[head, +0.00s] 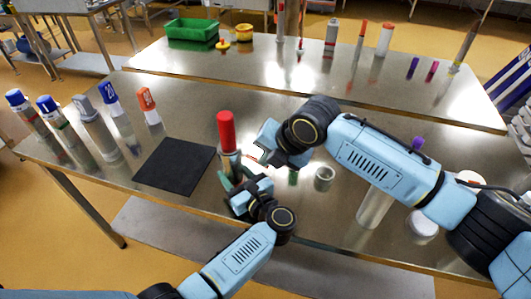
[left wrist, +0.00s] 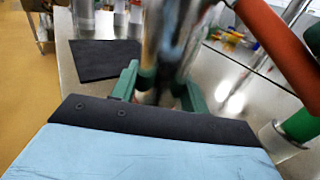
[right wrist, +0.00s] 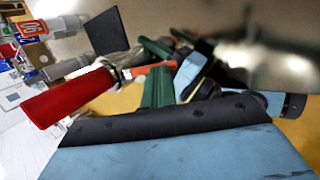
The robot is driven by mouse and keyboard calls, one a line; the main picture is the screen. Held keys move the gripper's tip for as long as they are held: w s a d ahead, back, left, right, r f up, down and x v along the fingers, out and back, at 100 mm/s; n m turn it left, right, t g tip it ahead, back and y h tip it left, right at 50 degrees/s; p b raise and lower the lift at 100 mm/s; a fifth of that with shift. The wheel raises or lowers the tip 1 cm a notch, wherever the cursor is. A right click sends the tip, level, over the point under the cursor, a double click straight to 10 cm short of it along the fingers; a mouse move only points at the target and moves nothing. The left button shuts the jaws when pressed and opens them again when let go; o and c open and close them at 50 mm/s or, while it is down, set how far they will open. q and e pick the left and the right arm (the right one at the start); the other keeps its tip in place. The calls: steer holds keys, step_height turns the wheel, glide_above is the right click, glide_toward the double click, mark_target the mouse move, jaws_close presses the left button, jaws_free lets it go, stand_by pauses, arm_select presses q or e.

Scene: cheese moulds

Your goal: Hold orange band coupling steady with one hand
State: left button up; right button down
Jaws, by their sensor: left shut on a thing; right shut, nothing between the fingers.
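A silver cylinder with a tall red top (head: 227,133) stands upright near the middle of the front table. My left gripper (head: 230,180) is shut on its lower silver body, which also fills the left wrist view (left wrist: 166,45). The right wrist view shows its red top (right wrist: 68,96). My right gripper (head: 262,156) is shut and empty just right of this cylinder; whether it touches is unclear. An orange bar (right wrist: 156,69) shows beside the silver body; what it belongs to is unclear. An orange-capped cylinder (head: 148,103) stands at the left.
A black mat (head: 174,167) lies left of the grippers. Several blue- and grey-capped cylinders (head: 88,115) stand at the far left. A short silver cylinder (head: 323,179) stands close on the right. The back table holds a green bin (head: 192,33) and several slim cylinders.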

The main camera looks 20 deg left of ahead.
mark_target(266, 167)
step_height(266, 167, down, 3)
steer(key=y, duration=0.4)
steer(key=shift+m+y, duration=0.3)
steer(key=shift+a+f, duration=0.1)
steer(key=shift+f, duration=0.05)
arm_select(q)
steer(key=shift+d, duration=0.2)
arm_select(e)
steer(key=shift+f, duration=0.35)
